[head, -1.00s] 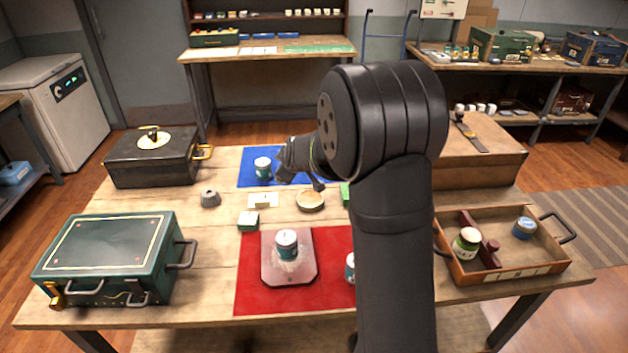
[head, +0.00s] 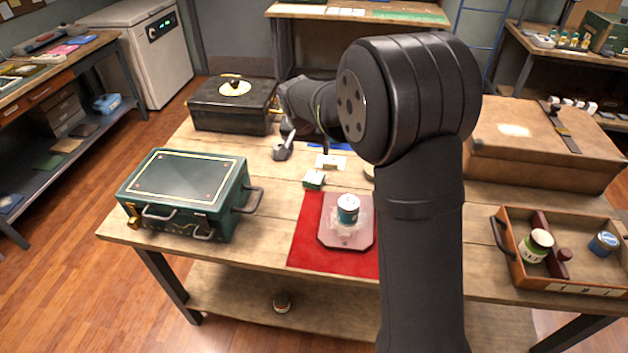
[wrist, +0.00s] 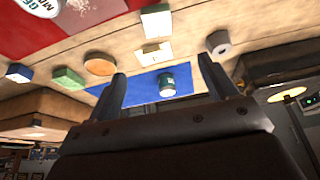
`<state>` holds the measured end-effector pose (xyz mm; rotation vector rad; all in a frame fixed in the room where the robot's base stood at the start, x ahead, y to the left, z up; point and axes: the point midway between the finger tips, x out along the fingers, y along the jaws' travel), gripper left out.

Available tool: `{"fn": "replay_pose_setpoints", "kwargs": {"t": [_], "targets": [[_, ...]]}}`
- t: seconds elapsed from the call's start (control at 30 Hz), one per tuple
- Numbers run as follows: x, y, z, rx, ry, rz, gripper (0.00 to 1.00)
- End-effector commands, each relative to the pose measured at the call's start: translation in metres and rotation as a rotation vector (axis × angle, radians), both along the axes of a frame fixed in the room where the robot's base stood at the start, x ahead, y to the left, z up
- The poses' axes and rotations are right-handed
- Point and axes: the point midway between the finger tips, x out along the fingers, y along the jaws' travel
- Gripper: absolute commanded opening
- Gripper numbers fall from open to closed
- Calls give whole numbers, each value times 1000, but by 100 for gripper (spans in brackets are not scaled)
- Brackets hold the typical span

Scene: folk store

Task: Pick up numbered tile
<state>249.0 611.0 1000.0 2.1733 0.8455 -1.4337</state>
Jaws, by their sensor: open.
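In the wrist view the tile (wrist: 157,53) lies beyond my gripper (wrist: 162,68), roughly in line with the gap between the fingers. My gripper is open with nothing between its fingers. In the head view my gripper (head: 288,129) is partly hidden by my arm and is left of the tile, just above the grey ring-shaped piece (head: 282,152).
A can stands on a pale plate (head: 326,238) on the red mat (head: 304,236). A green case (head: 185,190) and black case (head: 225,118) are on the left. A divided tray (head: 511,252) is on the right. My arm hides part of the table.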

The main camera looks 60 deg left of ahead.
Motion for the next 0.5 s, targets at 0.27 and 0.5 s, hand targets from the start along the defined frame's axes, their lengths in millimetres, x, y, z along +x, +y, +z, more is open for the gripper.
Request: {"fn": "replay_pose_setpoints", "kwargs": {"t": [0.27,0.5], "targets": [[-10,1,-1,-9,9,-132,78],[5,10,-44,-11,11,-133,78]]}}
